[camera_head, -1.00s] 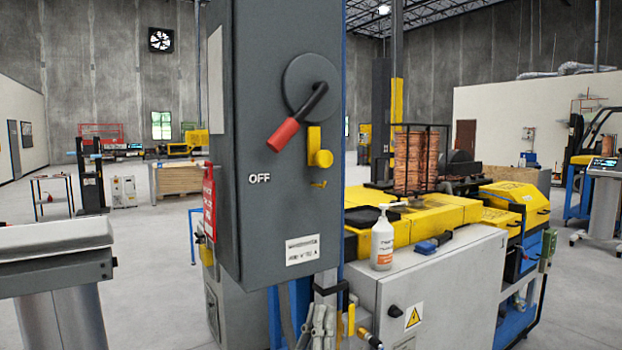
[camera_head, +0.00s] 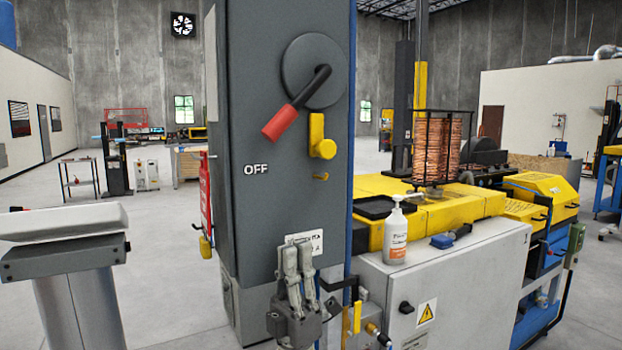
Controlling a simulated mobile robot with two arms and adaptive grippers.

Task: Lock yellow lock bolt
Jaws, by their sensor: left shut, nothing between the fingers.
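The yellow lock bolt (camera_head: 321,137) is on the front of a grey electrical cabinet (camera_head: 262,215), just right of the red-tipped switch handle (camera_head: 297,104). The handle slants down-left towards the OFF label. My left gripper (camera_head: 295,258) points upward in front of the cabinet's lower part, over the white label plate. Its fingers are together, with nothing between them, well below the bolt and apart from it. My right gripper is not in view.
A light grey box cabinet (camera_head: 465,285) stands at the right, with a white pump bottle (camera_head: 396,236) and a small blue object (camera_head: 442,241) on top. A grey pedestal (camera_head: 65,245) stands at the left. Open floor lies between the pedestal and the cabinet.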

